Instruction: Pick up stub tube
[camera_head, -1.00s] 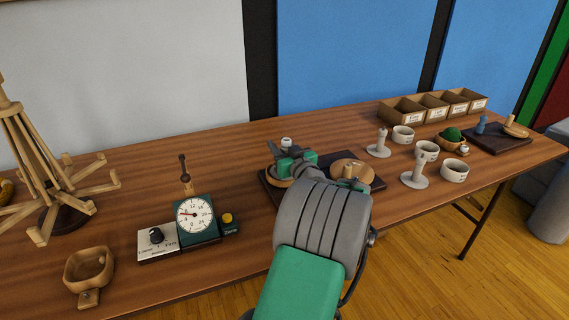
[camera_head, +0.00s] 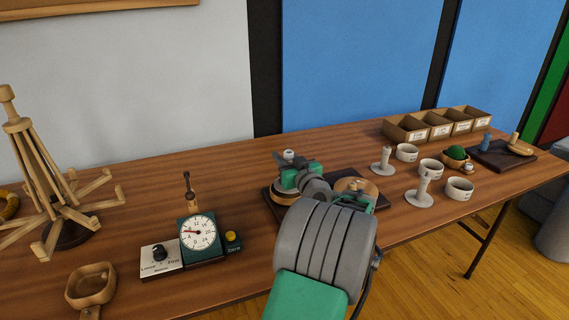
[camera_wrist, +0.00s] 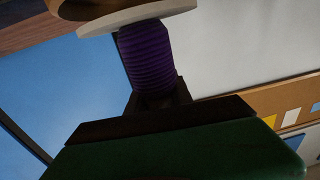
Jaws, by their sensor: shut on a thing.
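My gripper (camera_head: 296,172) is at the dark board in mid-table, and my arm hides much of it. In the wrist view its dark jaws (camera_wrist: 158,100) are shut on a purple ribbed tube (camera_wrist: 145,55), which I take to be the stub tube. A pale round flange (camera_wrist: 135,17) sits at the tube's far end, close to a wooden round piece (camera_wrist: 90,8). I cannot tell whether they touch. In the head view a small pale top (camera_head: 289,155) shows above the gripper.
A second wooden disc (camera_head: 352,186) lies right of my gripper. A dial scale (camera_head: 198,233), a wooden scoop (camera_head: 90,286) and a pegged wooden stand (camera_head: 20,140) are left. White cups (camera_head: 459,190), grey spindles (camera_head: 423,190) and labelled boxes (camera_head: 407,130) are right.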

